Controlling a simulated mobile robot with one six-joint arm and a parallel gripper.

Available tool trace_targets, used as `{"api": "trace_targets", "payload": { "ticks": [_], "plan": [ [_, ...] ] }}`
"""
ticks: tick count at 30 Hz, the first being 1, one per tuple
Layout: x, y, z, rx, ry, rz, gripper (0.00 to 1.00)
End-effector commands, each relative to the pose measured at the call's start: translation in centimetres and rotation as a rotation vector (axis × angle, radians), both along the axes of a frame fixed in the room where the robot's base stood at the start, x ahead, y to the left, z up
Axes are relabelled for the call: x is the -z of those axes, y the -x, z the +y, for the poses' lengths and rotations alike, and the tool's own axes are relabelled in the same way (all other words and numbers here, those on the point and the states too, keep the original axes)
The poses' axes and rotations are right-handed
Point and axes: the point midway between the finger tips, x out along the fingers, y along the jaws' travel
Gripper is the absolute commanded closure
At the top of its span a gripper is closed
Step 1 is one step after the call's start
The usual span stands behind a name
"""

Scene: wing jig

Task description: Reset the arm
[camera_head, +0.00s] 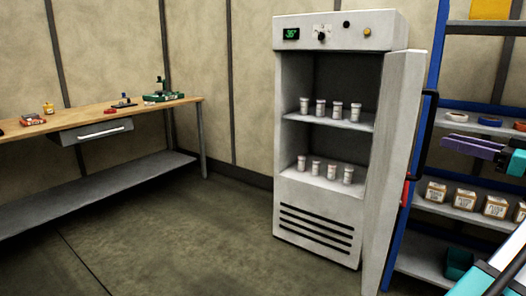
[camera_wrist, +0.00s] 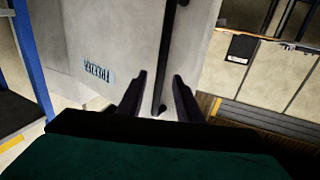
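My gripper (camera_head: 446,146) is at the right in the head view, its fingers pointing left toward the open cabinet door (camera_head: 404,150). In the wrist view the two dark fingers (camera_wrist: 159,77) are spread apart with nothing clamped between them. The door's black bar handle (camera_wrist: 166,55) shows between and beyond the fingers; it also shows in the head view (camera_head: 424,130), just left of the fingertips. I cannot tell the exact gap in depth. The door stands swung open on the right side of the cabinet (camera_head: 339,30).
White capped bottles (camera_head: 318,168) stand on two cabinet shelves. Right of the door, a blue-framed rack (camera_head: 433,70) holds boxes (camera_head: 465,199), tape rolls (camera_head: 490,121) and a green bin (camera_head: 459,262), close to my arm. A workbench (camera_head: 100,116) stands left. The floor (camera_head: 180,235) between is clear.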

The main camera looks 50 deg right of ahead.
Motion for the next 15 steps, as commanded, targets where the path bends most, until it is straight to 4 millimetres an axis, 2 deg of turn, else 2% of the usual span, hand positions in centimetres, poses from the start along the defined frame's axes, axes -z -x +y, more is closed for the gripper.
{"api": "trace_targets", "payload": {
  "ticks": [9, 15],
  "plan": [
    [0.1, -4.1, -0.8, -0.003, 0.000, 0.000, 0.68],
    [0.0, -5.8, -1.2, -0.002, 0.000, 0.000, 0.68]
  ]
}}
